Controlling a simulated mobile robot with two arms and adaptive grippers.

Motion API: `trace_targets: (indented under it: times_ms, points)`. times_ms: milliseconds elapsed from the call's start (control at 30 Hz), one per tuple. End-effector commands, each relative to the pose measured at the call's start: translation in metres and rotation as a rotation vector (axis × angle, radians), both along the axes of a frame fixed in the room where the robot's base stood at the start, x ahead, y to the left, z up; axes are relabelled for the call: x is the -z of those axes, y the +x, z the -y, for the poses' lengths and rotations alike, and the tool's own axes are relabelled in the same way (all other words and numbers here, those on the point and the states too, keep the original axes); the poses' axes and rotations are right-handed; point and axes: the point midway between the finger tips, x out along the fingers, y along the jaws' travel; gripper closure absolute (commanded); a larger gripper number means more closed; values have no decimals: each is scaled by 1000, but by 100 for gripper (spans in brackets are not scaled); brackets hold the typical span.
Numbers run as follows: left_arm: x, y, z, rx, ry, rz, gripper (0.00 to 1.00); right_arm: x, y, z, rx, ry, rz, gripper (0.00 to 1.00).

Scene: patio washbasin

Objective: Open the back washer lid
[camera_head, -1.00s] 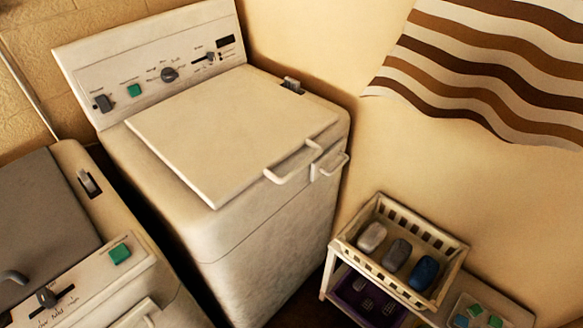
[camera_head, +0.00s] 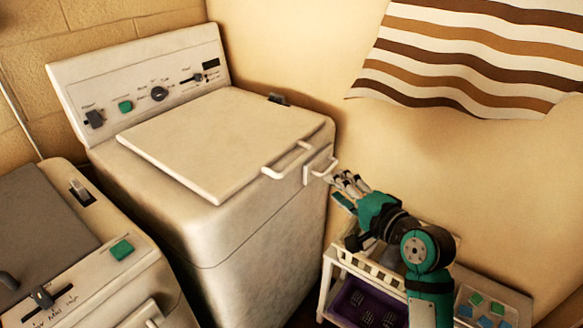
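The back washer (camera_head: 255,240) is a cream top-loader with a raised control panel (camera_head: 145,85) at its back. Its lid (camera_head: 215,135) lies shut on top, with a looped handle (camera_head: 286,163) at the front right edge. A second small handle (camera_head: 320,170) sits on the washer body just beside it. My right gripper (camera_head: 345,182) is just right of that second handle, with its fingers pointing left toward it. A small gap seems to lie between them. My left gripper does not show.
A second washer (camera_head: 130,275) with a grey lid (camera_head: 45,225) stands at the front left. A white shelf cart (camera_head: 335,262) stands at the right, partly behind my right arm, with a purple bin (camera_head: 352,300) on its lower shelf. A striped cloth (camera_head: 470,60) hangs on the wall.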

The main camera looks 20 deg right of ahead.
Motion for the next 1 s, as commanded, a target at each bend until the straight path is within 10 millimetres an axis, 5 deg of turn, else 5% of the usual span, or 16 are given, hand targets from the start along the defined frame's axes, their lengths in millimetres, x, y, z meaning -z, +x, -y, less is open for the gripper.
trace_targets:
  times_ms: [267, 700, 1000]
  points:
    - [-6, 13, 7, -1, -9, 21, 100, 7, 46, -12, -1, 1, 1, 62]
    - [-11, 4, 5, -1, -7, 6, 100, 25, 134, -36, 0, -2, 0, 62]
    - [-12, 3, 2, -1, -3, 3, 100, 32, 160, -43, 1, -3, 0, 62]
